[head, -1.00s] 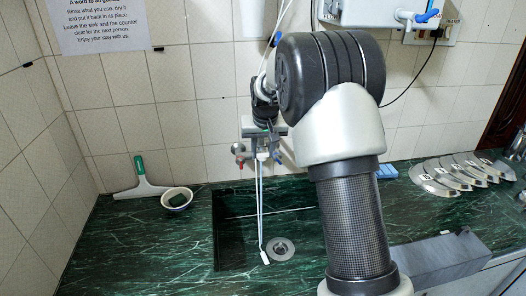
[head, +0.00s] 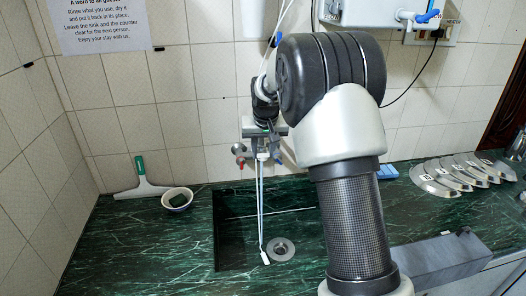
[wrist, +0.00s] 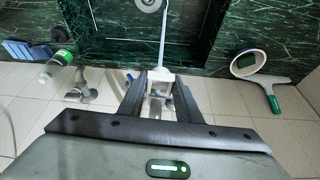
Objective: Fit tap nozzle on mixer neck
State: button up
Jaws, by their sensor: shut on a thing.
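My gripper (head: 262,150) is at the wall above the sink. In the wrist view its two dark fingers (wrist: 161,92) are shut on the white tap nozzle (wrist: 158,103). A long thin white tube (head: 260,205) runs from the nozzle down into the sink and ends in a white tip near the drain. Metal tap parts with a red end (head: 239,150) show just left of my gripper in the head view. A chrome fitting (wrist: 82,88) is left of the fingers in the wrist view. The mixer neck is largely hidden, so I cannot tell whether the nozzle touches it.
The dark sink (head: 232,255) has a round drain (head: 281,249). A squeegee (head: 143,187) and a bowl (head: 177,199) stand left of it. A blue sponge (head: 387,172) and several fanned metal plates (head: 436,180) lie right. The purifier (head: 372,10) hangs above. A green-capped bottle (wrist: 60,57) shows in the wrist view.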

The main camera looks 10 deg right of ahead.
aim_at(262, 143)
jog(key=shift+w+d+p, duration=0.1)
jog(key=shift+w+p, duration=0.7)
jog(key=shift+w, duration=0.45)
dwell(0.4)
jog(key=shift+w+p, duration=0.4)
jog(key=shift+w, duration=0.2)
jog(key=shift+w, duration=0.2)
jog(key=o, duration=1.1)
jog(key=shift+r, duration=0.1)
jog(key=b+v, duration=0.1)
jog(key=v, duration=1.6)
jog(key=shift+d+r, duration=0.15)
